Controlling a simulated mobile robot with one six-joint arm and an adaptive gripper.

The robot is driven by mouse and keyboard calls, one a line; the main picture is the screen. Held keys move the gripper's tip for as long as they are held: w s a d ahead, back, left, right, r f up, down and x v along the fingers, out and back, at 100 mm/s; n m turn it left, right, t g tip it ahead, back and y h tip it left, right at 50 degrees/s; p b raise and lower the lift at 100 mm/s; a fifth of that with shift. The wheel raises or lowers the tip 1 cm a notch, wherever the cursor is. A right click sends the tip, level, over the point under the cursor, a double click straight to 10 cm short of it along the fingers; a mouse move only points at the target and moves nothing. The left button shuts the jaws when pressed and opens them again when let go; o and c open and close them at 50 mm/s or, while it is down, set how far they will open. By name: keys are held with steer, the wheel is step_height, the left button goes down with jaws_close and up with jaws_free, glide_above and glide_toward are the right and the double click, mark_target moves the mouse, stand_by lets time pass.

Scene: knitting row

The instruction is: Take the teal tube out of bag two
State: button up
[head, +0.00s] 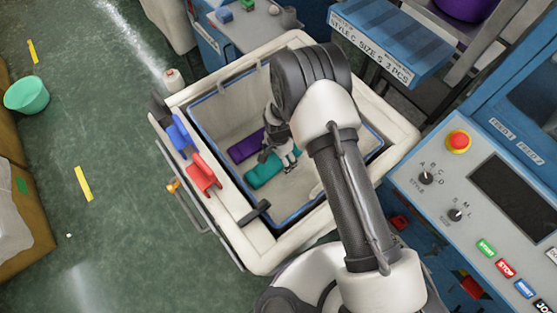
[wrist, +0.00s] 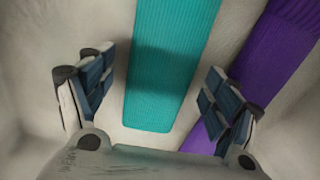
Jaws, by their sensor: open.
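The teal tube (head: 262,172) lies on the floor of a white bag (head: 228,117) with a blue rim, in the head view. The teal tube also shows in the wrist view (wrist: 168,65), running between my fingers. A purple tube (head: 246,145) lies beside it in the same bag, and it shows at the right of the wrist view (wrist: 262,70). My gripper (head: 284,158) is inside the bag, over the teal tube. In the wrist view my gripper (wrist: 160,98) is open, with one finger on each side of the teal tube; the right finger overlaps the purple tube's edge.
The bag hangs in a pale cart with blue (head: 179,132) and red (head: 203,173) clips on its left edge. A control panel (head: 490,200) stands to the right. A blue machine cover (head: 390,40) is at the upper right.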

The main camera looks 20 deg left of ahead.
steer(key=shift+c, duration=0.3)
steer(key=c, duration=0.8)
steer(key=shift+r, duration=0.15)
